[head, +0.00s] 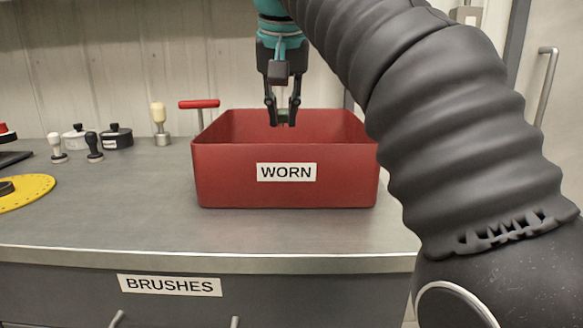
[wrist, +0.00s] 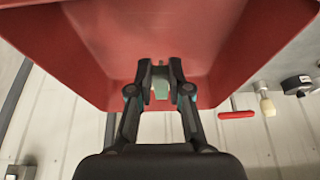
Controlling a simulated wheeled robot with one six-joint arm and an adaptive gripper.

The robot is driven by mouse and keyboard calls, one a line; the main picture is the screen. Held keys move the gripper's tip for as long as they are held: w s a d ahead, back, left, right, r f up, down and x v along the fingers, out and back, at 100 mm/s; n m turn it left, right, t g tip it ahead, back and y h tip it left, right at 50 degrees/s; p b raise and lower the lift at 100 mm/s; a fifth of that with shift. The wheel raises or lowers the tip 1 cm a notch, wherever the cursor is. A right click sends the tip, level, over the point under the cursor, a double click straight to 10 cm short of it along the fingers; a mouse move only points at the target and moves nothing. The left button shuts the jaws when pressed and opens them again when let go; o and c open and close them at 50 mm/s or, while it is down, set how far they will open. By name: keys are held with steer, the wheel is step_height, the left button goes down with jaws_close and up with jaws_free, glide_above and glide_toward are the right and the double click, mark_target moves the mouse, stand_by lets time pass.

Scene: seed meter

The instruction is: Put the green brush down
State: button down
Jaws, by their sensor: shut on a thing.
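My gripper (head: 283,118) is shut on the green brush (head: 284,115), a small green piece between the fingertips. It hangs over the red bin (head: 230,175) labelled WORN, with the fingertips just below the level of the bin's back rim. In the wrist view, the brush (wrist: 160,90) shows pale green between the fingers, and the bin's red walls (wrist: 70,50) surround the space ahead. Most of the brush is hidden by the fingers. I cannot tell how far it is above the bin floor.
A red-handled tool (head: 199,104) stands behind the bin's left side. Left of it are a cream-topped tool (head: 158,115), a black pot (head: 117,138), a white pot (head: 76,137) and a yellow disc (head: 25,190). A drawer labelled BRUSHES (head: 170,286) is below.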

steer(key=shift+w+d+f, duration=0.2)
steer(key=shift+w, duration=0.15)
steer(key=w+f, duration=0.2)
steer(key=w, duration=0.1)
steer(key=w+a+f, duration=0.1)
steer(key=w+f, duration=0.1)
steer(key=w, duration=0.2)
steer(key=w+a+f, duration=0.1)
steer(key=w+f, duration=0.1)
steer(key=w, duration=0.1)
steer(key=shift+w+a+f, duration=0.15)
steer(key=shift+w+f, duration=0.1)
steer(key=shift+w, duration=0.05)
steer(key=shift+w+f, duration=0.15)
steer(key=shift+f+b, duration=1)
steer(key=shift+f, duration=0.95)
steer(key=c, duration=1.5)
jaws_free()
steer(key=shift+f, duration=0.15)
steer(key=shift+c, duration=0.2)
steer(key=o, duration=0.4)
steer(key=shift+o, duration=0.2)
